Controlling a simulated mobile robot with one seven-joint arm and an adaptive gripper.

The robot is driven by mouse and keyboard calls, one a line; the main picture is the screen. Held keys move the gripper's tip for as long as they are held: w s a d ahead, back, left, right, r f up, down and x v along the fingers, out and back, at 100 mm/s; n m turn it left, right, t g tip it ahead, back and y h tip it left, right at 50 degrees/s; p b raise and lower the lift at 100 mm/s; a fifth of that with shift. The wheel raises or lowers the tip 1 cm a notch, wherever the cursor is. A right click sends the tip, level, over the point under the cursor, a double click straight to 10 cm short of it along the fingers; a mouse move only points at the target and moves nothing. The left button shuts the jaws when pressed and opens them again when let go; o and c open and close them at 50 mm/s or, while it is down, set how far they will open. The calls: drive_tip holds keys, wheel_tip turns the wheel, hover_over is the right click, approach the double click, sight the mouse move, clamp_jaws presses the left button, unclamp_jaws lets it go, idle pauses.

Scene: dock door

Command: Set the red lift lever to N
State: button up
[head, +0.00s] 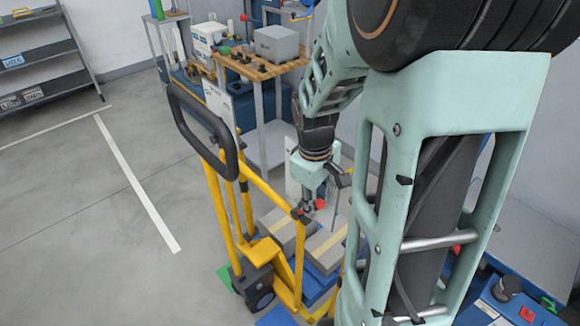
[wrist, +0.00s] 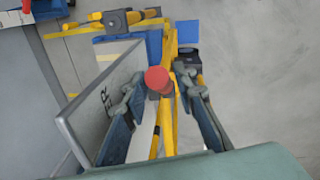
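The red lift lever shows as a red knob (wrist: 157,79) near the middle of the wrist view. It also shows in the head view as a small red knob (head: 320,203) beside the yellow frame of the lift truck (head: 217,200). My gripper (wrist: 166,103) is open, with one dark finger on each side of the knob in the wrist view. I cannot tell whether either finger touches it. In the head view my gripper (head: 318,190) points down at the truck, close to the knob. The lever's shaft is mostly hidden, and no N mark is readable.
The truck's black loop handle (head: 203,118) rises left of my gripper. Grey boxes (head: 328,246) sit low behind its frame. A grey panel with partial lettering (wrist: 97,105) stands close to my left finger. A wooden-topped bench (head: 258,66) stands behind; open floor (head: 80,230) lies left.

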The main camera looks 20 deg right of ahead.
drive_tip(key=shift+d+f, duration=0.1)
drive_tip(key=shift+f, duration=0.45)
clamp_jaws()
drive_tip(key=shift+w+r, duration=0.1)
drive_tip(key=shift+w, duration=0.05)
